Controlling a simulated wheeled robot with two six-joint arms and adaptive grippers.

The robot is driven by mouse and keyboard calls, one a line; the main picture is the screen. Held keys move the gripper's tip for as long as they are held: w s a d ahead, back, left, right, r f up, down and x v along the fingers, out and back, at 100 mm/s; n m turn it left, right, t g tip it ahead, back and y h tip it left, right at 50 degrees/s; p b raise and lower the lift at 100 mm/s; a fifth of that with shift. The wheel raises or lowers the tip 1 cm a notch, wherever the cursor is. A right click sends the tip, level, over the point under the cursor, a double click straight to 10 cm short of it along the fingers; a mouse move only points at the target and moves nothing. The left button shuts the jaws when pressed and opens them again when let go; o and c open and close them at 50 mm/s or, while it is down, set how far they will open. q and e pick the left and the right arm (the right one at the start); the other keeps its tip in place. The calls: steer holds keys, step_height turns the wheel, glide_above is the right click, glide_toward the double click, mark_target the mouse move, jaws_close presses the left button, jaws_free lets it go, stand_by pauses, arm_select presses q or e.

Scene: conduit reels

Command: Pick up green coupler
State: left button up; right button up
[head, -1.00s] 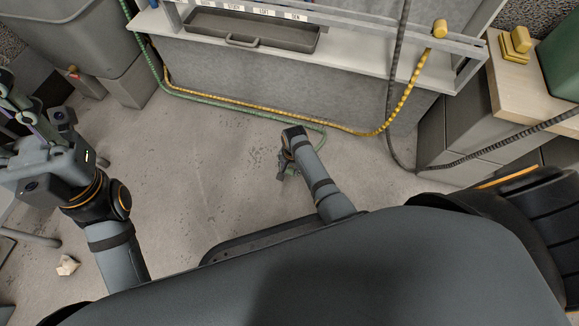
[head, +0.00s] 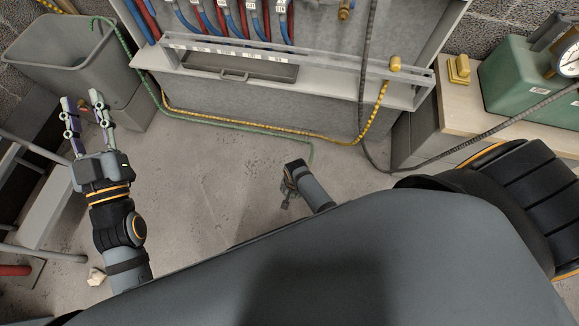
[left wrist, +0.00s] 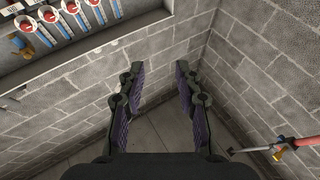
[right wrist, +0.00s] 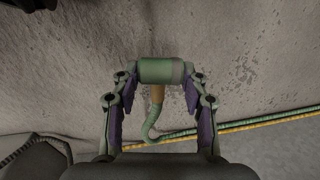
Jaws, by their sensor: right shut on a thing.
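The green coupler (right wrist: 160,71) is a short green cylinder with a grey end, seen in the right wrist view. It lies crosswise between the fingertips of my right gripper (right wrist: 160,78), which is shut on it. A tan piece and a green ribbed hose (right wrist: 152,122) hang from its middle. In the head view my right gripper (head: 288,190) is low over the floor, and the coupler is too small to make out there. My left gripper (head: 81,98) is open and empty at the left; its parted fingers also show in the left wrist view (left wrist: 158,70).
A grey cabinet with a shelf tray (head: 240,68) and a yellow hose (head: 260,122) along its base stands ahead. A grey bin (head: 60,65) is at the left. A wooden bench (head: 455,115) with a green box (head: 520,85) is at the right. The middle floor is clear.

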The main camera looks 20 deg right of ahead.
steer(key=shift+s+r+p, duration=0.35)
steer(key=shift+s+p, duration=0.2)
steer(key=shift+s, duration=0.05)
arm_select(q)
steer(key=s+f+g+p, duration=0.1)
steer(key=s+f+g, duration=0.2)
steer(key=f+g, duration=1.25)
arm_select(e)
steer(key=shift+s+r, duration=0.2)
steer(key=shift+s, duration=0.25)
arm_select(q)
steer(key=s+d+f+g+p, duration=0.1)
steer(key=s+f+g+p, duration=0.1)
steer(key=s+f, duration=1.1)
step_height(320, 180, down, 3)
steer(key=shift+s+d+f+n, duration=0.15)
steer(key=shift+d+f+n, duration=0.05)
steer(key=shift+n, duration=0.1)
arm_select(e)
steer(key=shift+s+r, duration=0.25)
steer(key=shift+s, duration=0.4)
steer(key=shift+s+r, duration=0.2)
steer(key=shift+s, duration=0.4)
arm_select(q)
steer(key=shift+g+p, duration=0.25)
steer(key=shift+p, duration=0.05)
